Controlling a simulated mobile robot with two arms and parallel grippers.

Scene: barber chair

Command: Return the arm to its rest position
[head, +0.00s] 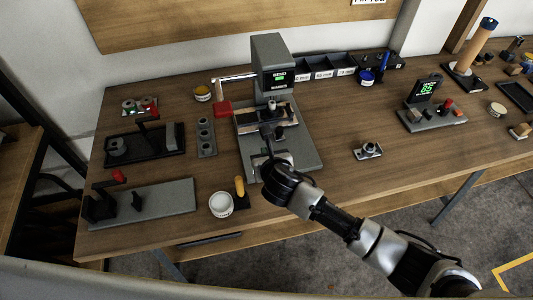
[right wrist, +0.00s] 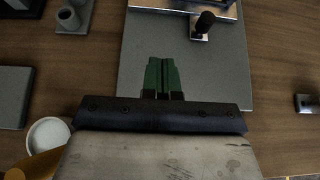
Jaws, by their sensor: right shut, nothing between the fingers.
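My right arm comes in from the lower right of the head view. My right gripper (head: 262,160) is over the grey base plate (head: 303,158) of the bench machine (head: 272,62). In the right wrist view the green fingers of my right gripper (right wrist: 161,75) are together and empty, above the same grey plate (right wrist: 215,80). A black knob (right wrist: 205,21) on the machine's metal fixture is just beyond the fingertips, to the right. My left gripper is not in view.
A white round container (head: 221,204) and a yellow-handled tool (head: 240,188) stand left of my gripper. A small metal part (head: 368,151) lies to the right. A gauge with a green display (head: 425,90) stands farther right. The front right of the bench is mostly clear.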

